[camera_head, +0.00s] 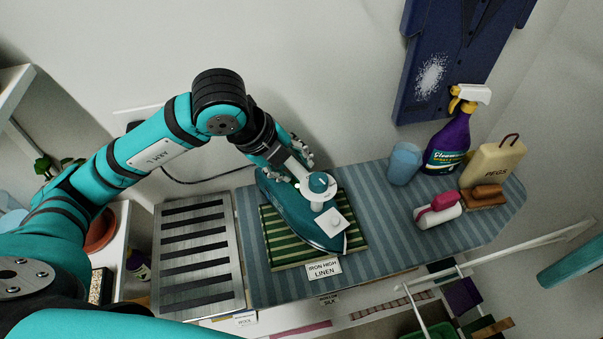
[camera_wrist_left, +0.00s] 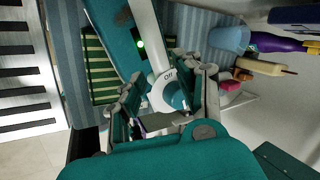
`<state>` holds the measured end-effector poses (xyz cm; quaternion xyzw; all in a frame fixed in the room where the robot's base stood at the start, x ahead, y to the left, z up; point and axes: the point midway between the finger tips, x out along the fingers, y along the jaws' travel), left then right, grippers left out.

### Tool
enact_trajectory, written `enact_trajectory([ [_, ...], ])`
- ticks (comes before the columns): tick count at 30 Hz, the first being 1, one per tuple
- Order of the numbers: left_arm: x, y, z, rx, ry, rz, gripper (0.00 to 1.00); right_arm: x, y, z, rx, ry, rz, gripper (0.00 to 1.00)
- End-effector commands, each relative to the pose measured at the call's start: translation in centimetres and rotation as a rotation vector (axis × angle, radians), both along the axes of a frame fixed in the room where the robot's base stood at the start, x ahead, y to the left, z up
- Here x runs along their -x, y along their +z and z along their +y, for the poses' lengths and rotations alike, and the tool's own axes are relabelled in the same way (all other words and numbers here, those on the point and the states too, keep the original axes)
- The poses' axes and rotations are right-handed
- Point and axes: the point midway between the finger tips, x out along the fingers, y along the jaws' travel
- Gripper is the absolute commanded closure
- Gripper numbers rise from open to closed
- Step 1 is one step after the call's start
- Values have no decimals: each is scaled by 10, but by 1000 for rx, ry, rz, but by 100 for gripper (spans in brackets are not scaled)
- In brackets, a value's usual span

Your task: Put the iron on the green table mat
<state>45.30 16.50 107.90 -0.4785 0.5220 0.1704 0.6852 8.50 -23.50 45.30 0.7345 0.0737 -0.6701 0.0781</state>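The iron (camera_head: 285,207) has a teal body, a white handle and a dial. It lies flat over the green striped table mat (camera_head: 286,253), its tip toward the mat's front right. Its heel reaches past the mat's back edge. My left gripper (camera_head: 292,163) is at the heel end of the handle. In the left wrist view, the fingers of my left gripper (camera_wrist_left: 167,98) stand apart on either side of the white handle (camera_wrist_left: 148,40), with gaps visible. The mat also shows in the left wrist view (camera_wrist_left: 98,68). My right gripper is not in view.
A slatted metal rest (camera_head: 198,256) is left of the mat on the blue striped board (camera_head: 400,240). A linen label (camera_head: 324,269) is at the front.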

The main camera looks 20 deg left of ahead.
Motion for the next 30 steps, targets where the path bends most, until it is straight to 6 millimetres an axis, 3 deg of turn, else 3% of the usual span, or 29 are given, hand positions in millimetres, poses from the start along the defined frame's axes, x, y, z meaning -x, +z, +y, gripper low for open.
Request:
enact_trajectory([
  [3, 8, 20, 6, 0, 1, -5, 66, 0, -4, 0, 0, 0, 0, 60],
  [9, 17, 38, 12, -1, 0, 0, 66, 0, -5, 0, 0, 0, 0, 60],
  [30, 19, 41, 12, -1, 0, 1, 66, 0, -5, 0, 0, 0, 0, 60],
])
